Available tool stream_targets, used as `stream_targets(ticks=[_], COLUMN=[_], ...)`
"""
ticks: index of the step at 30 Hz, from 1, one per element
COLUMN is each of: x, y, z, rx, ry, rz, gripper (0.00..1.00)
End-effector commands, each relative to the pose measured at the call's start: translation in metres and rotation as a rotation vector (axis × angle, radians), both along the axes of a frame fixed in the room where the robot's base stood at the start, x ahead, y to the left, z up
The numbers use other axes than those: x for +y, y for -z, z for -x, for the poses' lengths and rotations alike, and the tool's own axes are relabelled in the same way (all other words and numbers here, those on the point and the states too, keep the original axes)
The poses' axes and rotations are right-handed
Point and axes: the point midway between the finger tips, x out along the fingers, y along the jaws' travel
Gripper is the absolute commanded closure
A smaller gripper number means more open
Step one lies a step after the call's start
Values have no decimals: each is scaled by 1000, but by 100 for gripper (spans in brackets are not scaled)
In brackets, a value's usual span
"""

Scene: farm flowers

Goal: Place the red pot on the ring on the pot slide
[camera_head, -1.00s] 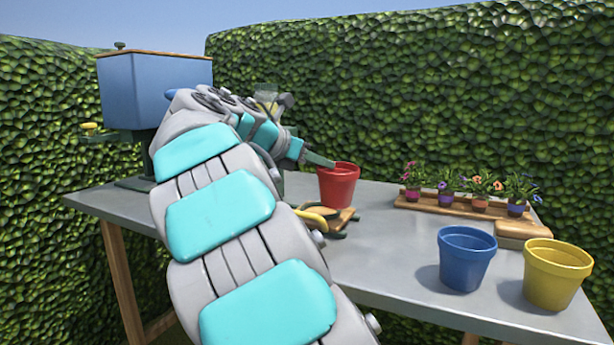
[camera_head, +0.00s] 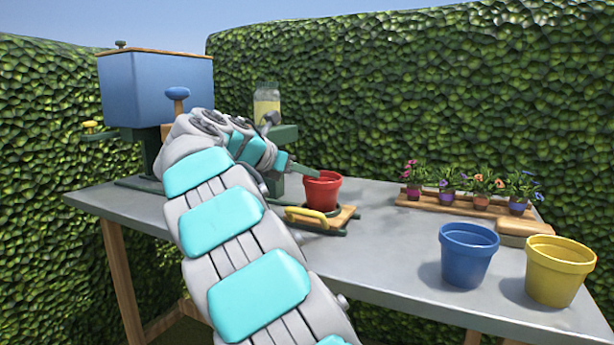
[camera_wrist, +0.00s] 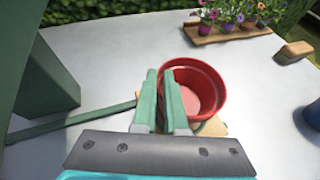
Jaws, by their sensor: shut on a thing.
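The red pot (camera_head: 322,192) is upright and empty, over the wooden pot slide (camera_head: 342,217) with its yellow handle (camera_head: 306,214). My gripper (camera_head: 318,175) is shut on the left side of the red pot's rim. In the wrist view the two green fingers of my gripper (camera_wrist: 163,74) pinch the near-left wall of the red pot (camera_wrist: 210,88). The ring is hidden under the pot, and I cannot tell whether the pot's base touches it.
A blue hopper (camera_head: 155,88) on a green stand is at the left, with a jar (camera_head: 267,105) beside it. A blue pot (camera_head: 468,256) and a yellow pot (camera_head: 558,270) stand at the front right. A wooden flower tray (camera_head: 450,203) is behind. The table between is clear.

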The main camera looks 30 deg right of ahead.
Motion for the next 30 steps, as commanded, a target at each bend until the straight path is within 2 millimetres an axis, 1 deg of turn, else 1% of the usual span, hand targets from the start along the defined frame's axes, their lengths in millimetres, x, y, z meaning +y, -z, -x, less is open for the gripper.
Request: stream_targets(ticks=[5, 6, 14, 24, 26, 30], x=[0, 0, 0, 2, 5, 18], y=[1, 2, 1, 0, -2, -9], z=[0, 0, 0, 1, 1, 5], rx=[1, 1, 1, 0, 0, -2], ry=[1, 1, 1, 0, -1, -2], rz=[-2, -2, -1, -1, 0, 0], gripper=[100, 88, 59, 59, 59, 59])
